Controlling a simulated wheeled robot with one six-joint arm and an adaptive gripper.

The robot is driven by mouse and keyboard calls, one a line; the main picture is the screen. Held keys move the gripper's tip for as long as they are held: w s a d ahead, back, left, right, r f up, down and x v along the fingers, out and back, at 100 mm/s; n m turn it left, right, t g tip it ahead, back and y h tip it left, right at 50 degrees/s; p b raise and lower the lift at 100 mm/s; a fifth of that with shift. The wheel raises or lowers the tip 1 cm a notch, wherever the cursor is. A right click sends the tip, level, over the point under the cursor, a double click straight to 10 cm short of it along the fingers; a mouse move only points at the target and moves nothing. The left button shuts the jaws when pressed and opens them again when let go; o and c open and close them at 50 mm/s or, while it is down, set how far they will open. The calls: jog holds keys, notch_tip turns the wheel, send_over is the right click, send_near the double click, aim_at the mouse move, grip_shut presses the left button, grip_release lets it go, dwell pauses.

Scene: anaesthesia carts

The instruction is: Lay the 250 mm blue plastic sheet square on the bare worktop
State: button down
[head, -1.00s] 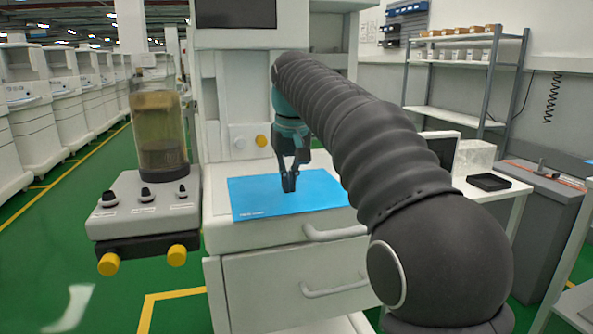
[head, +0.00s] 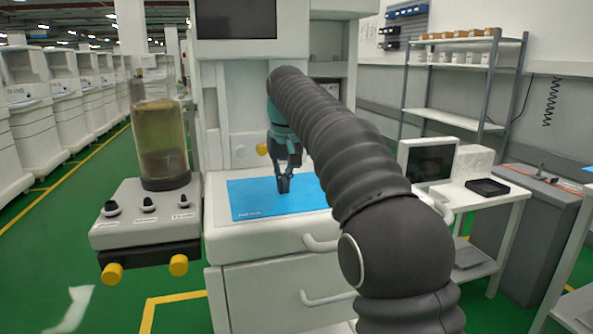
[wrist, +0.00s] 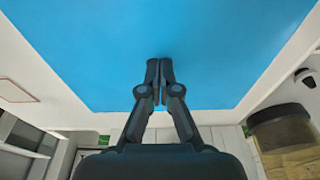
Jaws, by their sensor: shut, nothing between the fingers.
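The blue plastic sheet (head: 255,199) lies flat on the white worktop (head: 228,234) of the cart, with a small white print at its front left corner. Its right part is hidden behind my arm in the head view. In the wrist view the sheet (wrist: 200,40) fills the upper middle, with bare white worktop (wrist: 45,95) around its edges. My gripper (head: 284,188) is shut and empty, pointing down over the sheet. In the wrist view its fingertips (wrist: 160,65) are together over the sheet near one edge. Whether they touch it, I cannot tell.
A vaporiser-like unit with a cloudy canister (head: 162,145) and yellow knobs stands left of the worktop. The cart's column and dark screen (head: 235,18) rise behind it. A side table with a monitor (head: 430,162) and black tray (head: 487,188) stands to the right.

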jog(key=shift+w+f, duration=0.1)
jog(key=shift+w, duration=0.15)
jog(key=shift+w+a+r, duration=0.1)
jog(key=shift+r, duration=3.45)
jog(key=shift+f, duration=0.1)
